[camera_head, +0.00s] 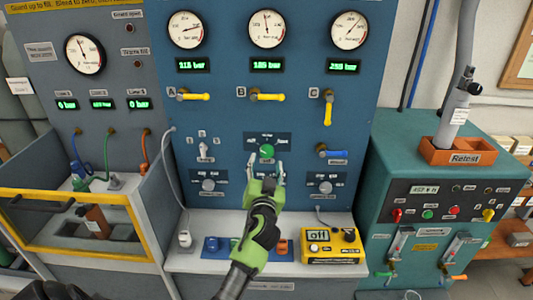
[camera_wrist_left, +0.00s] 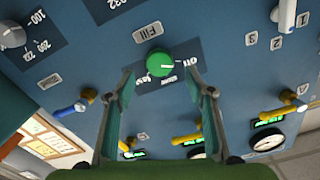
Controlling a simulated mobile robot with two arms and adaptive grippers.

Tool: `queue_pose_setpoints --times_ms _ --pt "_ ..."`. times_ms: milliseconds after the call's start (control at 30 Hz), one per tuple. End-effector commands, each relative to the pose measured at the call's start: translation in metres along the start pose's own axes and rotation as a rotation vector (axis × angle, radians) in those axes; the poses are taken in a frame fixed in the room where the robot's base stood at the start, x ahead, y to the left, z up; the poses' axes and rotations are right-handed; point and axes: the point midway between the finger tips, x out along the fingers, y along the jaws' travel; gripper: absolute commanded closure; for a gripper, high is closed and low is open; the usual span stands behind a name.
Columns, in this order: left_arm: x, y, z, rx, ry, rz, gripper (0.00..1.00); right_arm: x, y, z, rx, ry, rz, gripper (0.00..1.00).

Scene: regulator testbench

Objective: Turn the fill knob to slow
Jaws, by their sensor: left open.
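The green round fill knob (camera_head: 267,151) sits on a dark label plate in the middle of the blue panel. It also shows in the left wrist view (camera_wrist_left: 159,63), beside a "Fill" tag (camera_wrist_left: 147,33). A short white mark shows on the knob's face; the setting it points to is too small to tell surely. My left gripper (camera_head: 266,172) is open and empty, just in front of and below the knob in the head view. In the left wrist view its two fingers (camera_wrist_left: 161,80) stand apart, with the knob showing between and just beyond their tips. My right gripper is not in view.
Two grey knobs (camera_head: 208,185) (camera_head: 326,187) flank the gripper lower on the panel. A blue-handled valve (camera_head: 331,152) is to the right. Yellow valve handles (camera_head: 267,97) sit above. A yellow box reading "off" (camera_head: 331,246) stands on the ledge below.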

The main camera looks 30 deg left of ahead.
Motion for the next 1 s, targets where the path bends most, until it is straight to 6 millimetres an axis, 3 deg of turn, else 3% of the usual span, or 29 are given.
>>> queue_pose_setpoints --times_ms 100,300,700,733,867,1000 --pt "0.020 -0.001 -0.002 0.003 0.000 0.000 0.51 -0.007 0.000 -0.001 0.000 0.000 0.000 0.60" --pt "0.041 0.001 -0.001 0.001 0.000 0.001 0.51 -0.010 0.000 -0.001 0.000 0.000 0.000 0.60" --pt "0.048 0.001 0.001 0.000 -0.001 0.001 0.51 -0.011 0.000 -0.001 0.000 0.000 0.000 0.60" --pt "0.048 0.001 0.001 0.000 -0.001 0.001 0.53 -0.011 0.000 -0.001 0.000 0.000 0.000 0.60" --pt "0.047 0.001 0.001 0.000 -0.001 0.001 0.87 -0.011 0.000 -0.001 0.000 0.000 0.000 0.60" --pt "0.047 0.001 0.001 0.000 -0.001 0.001 0.89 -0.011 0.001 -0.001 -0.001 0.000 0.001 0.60"
